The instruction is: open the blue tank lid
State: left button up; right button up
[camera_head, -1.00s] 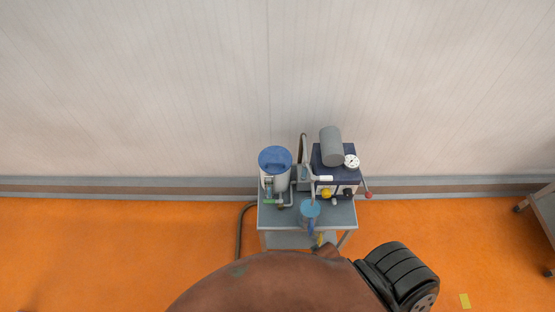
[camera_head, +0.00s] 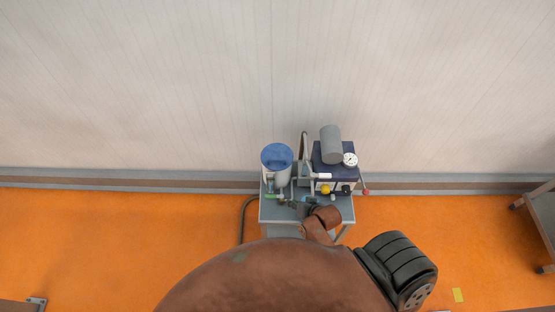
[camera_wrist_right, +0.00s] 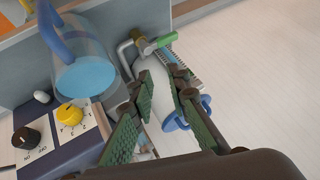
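The blue tank lid (camera_head: 277,156) sits closed on top of the white tank (camera_head: 283,178), at the left of the small cart. In the right wrist view, part of the blue lid (camera_wrist_right: 204,104) shows beyond the fingers, with the white tank (camera_wrist_right: 153,85) behind them. My right gripper (camera_head: 298,203) is low over the cart, in front of and to the right of the tank. In the wrist view my right gripper (camera_wrist_right: 162,76) is open, with its green-padded fingers apart and nothing held between them. My left gripper is not in view.
The grey cart (camera_head: 268,213) also carries a dark blue box with a gauge (camera_head: 350,160) and a yellow knob (camera_wrist_right: 69,114). A wall stands behind.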

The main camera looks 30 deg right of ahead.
aim_at(277, 160)
jog(key=shift+w+d+r+m+t+h+p, duration=0.1)
jog(key=shift+w+d+r+m+t+h, duration=0.65)
jog(key=shift+w+m, duration=2.3)
jog(key=shift+w+d+f+m+t+h+p, duration=0.2)
jog(key=shift+w+d+m+t, duration=0.6)
jog(key=shift+w+m+t, duration=2.25)
jog(key=shift+w+d+r+m+h, duration=0.25)
jog(key=shift+w+d+m+h, duration=0.75)
jog(key=shift+w, duration=3.75)
jog(key=shift+a+m+y, duration=0.2)
jog(key=shift+m+y, duration=0.1)
jog(key=shift+y, duration=0.15)
jog(key=shift+c, duration=0.5)
grip_shut()
